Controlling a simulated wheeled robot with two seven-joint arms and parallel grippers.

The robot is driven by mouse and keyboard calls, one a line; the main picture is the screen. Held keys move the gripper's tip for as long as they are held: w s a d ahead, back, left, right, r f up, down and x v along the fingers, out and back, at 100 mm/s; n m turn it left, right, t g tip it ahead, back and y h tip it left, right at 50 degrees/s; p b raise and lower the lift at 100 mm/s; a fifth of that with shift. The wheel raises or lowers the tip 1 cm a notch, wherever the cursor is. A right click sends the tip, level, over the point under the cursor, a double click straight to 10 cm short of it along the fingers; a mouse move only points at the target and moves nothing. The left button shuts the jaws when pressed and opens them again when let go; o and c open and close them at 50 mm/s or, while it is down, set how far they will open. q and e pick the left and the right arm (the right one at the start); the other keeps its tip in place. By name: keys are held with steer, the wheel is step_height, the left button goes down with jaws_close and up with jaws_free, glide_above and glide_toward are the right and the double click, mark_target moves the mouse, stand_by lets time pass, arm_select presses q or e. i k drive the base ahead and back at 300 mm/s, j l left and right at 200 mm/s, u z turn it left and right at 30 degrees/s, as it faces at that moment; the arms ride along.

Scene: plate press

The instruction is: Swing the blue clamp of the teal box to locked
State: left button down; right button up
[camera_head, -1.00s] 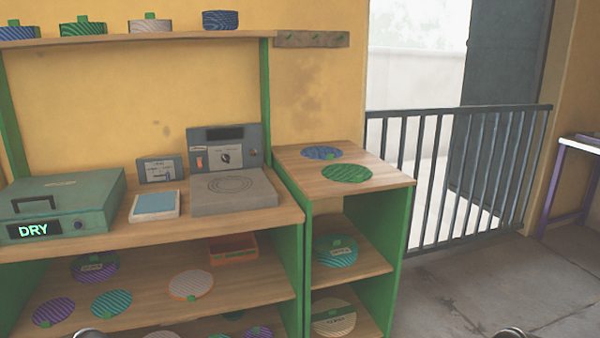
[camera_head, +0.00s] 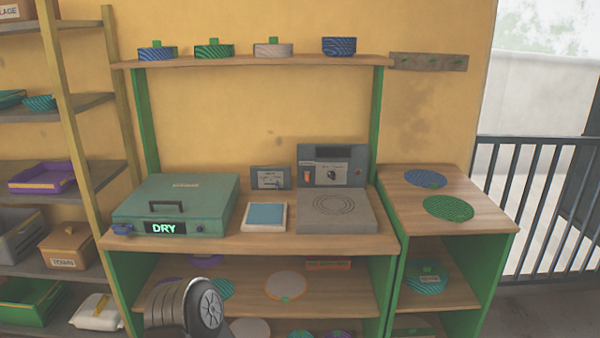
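The teal box (camera_head: 180,200) sits closed on the left end of the wooden workbench top. It has a dark handle on its lid and a lit DRY display on its front. A small blue piece, which looks like the clamp (camera_head: 122,229), is at the left end of its front edge. The clamp's exact angle is too small to tell. Neither gripper shows; only a dark rounded part of my own arm is in view at the bottom, in front of the bench.
A blue-topped pad (camera_head: 265,216), a small sign panel (camera_head: 270,178) and a grey press-like machine (camera_head: 335,210) stand right of the box. A shelf rack (camera_head: 70,190) with bins stands close on the left. A side table (camera_head: 470,215) is at the right.

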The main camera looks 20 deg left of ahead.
mark_target(124, 229)
steer(key=u, duration=1.7)
steer(key=i+j, duration=1)
steer(key=j+z, duration=0.1)
steer(key=z, duration=1.65)
